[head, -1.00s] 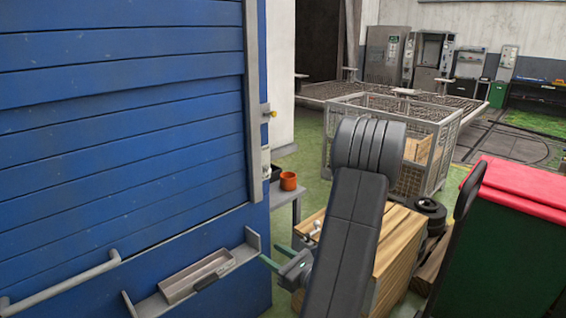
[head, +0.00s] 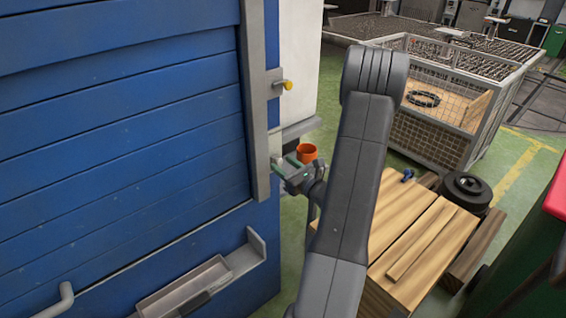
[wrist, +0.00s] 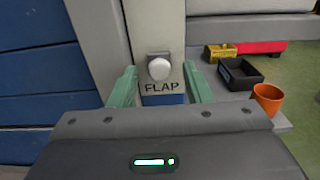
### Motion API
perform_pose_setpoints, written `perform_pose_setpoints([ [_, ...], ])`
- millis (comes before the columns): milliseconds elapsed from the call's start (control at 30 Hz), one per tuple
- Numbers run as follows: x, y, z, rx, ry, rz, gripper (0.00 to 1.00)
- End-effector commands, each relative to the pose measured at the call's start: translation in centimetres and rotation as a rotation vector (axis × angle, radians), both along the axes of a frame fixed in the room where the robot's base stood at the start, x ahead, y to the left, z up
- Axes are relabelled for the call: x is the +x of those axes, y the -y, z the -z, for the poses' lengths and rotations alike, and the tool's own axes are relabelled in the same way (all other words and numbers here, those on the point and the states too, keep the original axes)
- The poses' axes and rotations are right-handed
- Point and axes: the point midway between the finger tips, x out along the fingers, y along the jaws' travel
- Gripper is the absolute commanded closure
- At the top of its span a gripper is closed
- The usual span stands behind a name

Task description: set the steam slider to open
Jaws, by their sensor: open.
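No label reading steam shows in any view. In the wrist view, a round pale knob (wrist: 159,69) sits on a grey plate marked FLAP (wrist: 161,87), at the edge of the blue shuttered cabinet (head: 120,130). My gripper (head: 283,161) is open in front of this plate; its green fingers also show in the wrist view (wrist: 160,74), one on each side of the knob, apparently without gripping it. In the head view, the gripper covers most of this plate. A yellow knob (head: 288,85) sticks out higher on the same edge; its label cannot be read.
An orange pot (head: 307,152) stands on a grey shelf close to my gripper; a black tray (wrist: 240,73) and a yellow tray (wrist: 219,52) are beside it in the wrist view. Wooden crates (head: 425,245) and a mesh cage (head: 435,135) stand to the right.

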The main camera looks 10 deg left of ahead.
Motion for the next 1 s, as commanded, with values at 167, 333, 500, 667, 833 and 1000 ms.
perform_pose_setpoints([
  [167, 0.6, -0.9, 0.0, 0.0, -0.001, 0.001, 0.55],
  [333, 0.7, -0.9, 0.1, 0.0, -0.001, 0.001, 0.55],
  [500, 0.7, -0.9, 0.0, 0.0, -0.001, 0.001, 0.69],
  [667, 0.7, -0.9, 0.0, 0.001, -0.001, 0.001, 1.0],
  [833, 0.7, -0.9, 0.0, 0.0, 0.0, 0.001, 1.0],
  [1000, 0.7, -0.9, -1.8, 0.0, 0.004, 0.001, 1.0],
])
